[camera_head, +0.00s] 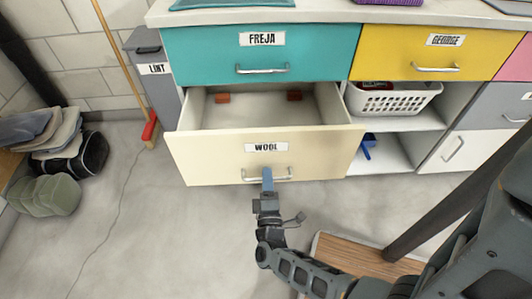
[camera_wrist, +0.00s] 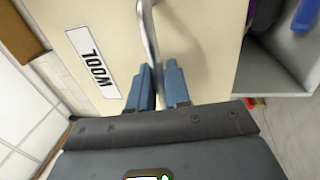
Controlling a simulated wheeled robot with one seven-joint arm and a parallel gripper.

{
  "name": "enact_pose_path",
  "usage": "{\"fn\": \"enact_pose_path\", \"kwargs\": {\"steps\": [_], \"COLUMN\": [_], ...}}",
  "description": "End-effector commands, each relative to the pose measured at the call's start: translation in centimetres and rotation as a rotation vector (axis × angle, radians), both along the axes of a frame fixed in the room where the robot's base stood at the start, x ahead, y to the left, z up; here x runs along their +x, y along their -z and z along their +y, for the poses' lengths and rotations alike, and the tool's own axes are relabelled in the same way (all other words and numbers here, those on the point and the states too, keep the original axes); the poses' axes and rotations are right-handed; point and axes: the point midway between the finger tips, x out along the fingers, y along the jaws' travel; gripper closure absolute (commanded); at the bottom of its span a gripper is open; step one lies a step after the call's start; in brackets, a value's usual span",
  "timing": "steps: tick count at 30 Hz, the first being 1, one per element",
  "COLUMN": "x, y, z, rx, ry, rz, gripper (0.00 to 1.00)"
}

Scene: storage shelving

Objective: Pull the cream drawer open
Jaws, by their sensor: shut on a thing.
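The cream drawer (camera_head: 205,155), labelled WOOL, sits below the teal FREJA drawer and stands well out from the cabinet. Its inside shows, with two small reddish-brown blocks (camera_head: 222,98) near the back. Its metal bar handle (camera_head: 282,178) is on the front, below the label. My gripper (camera_head: 267,180) is at the middle of this handle. In the wrist view the handle (camera_wrist: 149,35) runs between the two blue fingers of my gripper (camera_wrist: 160,88), which are shut on it. The WOOL label (camera_wrist: 92,62) shows to the left there.
A teal drawer (camera_head: 205,55) and a yellow drawer (camera_head: 390,50) are shut above. A white basket (camera_head: 390,103) stands on the open shelf to the right. A grey LINT bin (camera_head: 160,85), a broom (camera_head: 150,130) and piled bags (camera_head: 85,155) stand left. Floor at front left is clear.

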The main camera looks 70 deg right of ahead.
Motion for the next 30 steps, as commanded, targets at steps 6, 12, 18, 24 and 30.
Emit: {"fn": "enact_pose_path", "kwargs": {"steps": [6, 12, 18, 24, 30], "x": [-1.5, -2.2, -2.4, -2.4, -2.4], "y": [0.0, 0.1, 0.1, 0.1, 0.1], "z": [3.6, 5.3, 5.8, 5.8, 5.8], "rx": [0.002, 0.002, 0.001, 0.001, 0.001], "ry": [0.001, 0.001, 0.000, 0.000, 0.000], "rz": [0.001, 0.001, 0.000, 0.000, 0.000], "gripper": [1.00, 1.00, 1.00, 1.00, 0.73]}}
